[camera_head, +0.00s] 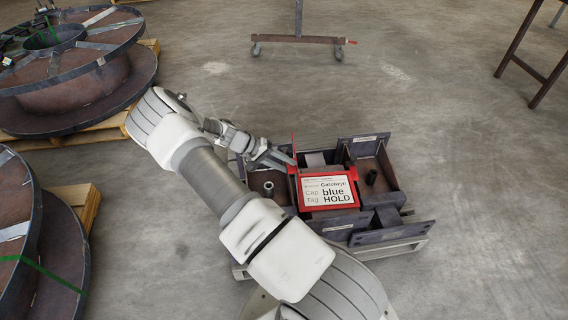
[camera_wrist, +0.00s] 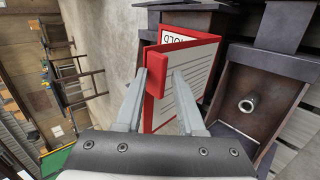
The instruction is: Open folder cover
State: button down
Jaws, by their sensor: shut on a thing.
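The red folder (camera_head: 328,208) lies on the dark steel fixture, with a white sheet (camera_head: 328,190) reading "Cap blue, Tag HOLD" facing up. My gripper (camera_head: 283,158) is at the cover's edge. In the wrist view my gripper (camera_wrist: 158,78) has its fingers on either side of the red tab (camera_wrist: 157,66) on the cover.
The steel fixture (camera_head: 400,187) has open compartments; one holds a short dark tube (camera_head: 371,177), another a metal tube (camera_head: 268,189). Large steel reels (camera_head: 75,85) on pallets stand at left. A wheeled stand (camera_head: 300,39) is at the back.

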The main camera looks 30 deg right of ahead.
jog(key=shift+a+f, duration=0.2)
jog(key=shift+f, duration=0.35)
jog(key=shift+a+f, duration=0.2)
jog(key=shift+f, duration=0.35)
jog(key=c, duration=0.9)
grip_release()
jog(key=shift+f, duration=0.15)
jog(key=p+v, duration=0.1)
jog(key=v, duration=0.5)
jog(key=p+v, duration=0.2)
jog(key=v, duration=0.4)
jog(key=d+r+p+v, duration=0.1)
jog(key=v, duration=0.5)
jog(key=shift+s+r, duration=0.1)
jog(key=shift+s, duration=0.05)
jog(key=shift+r, duration=0.1)
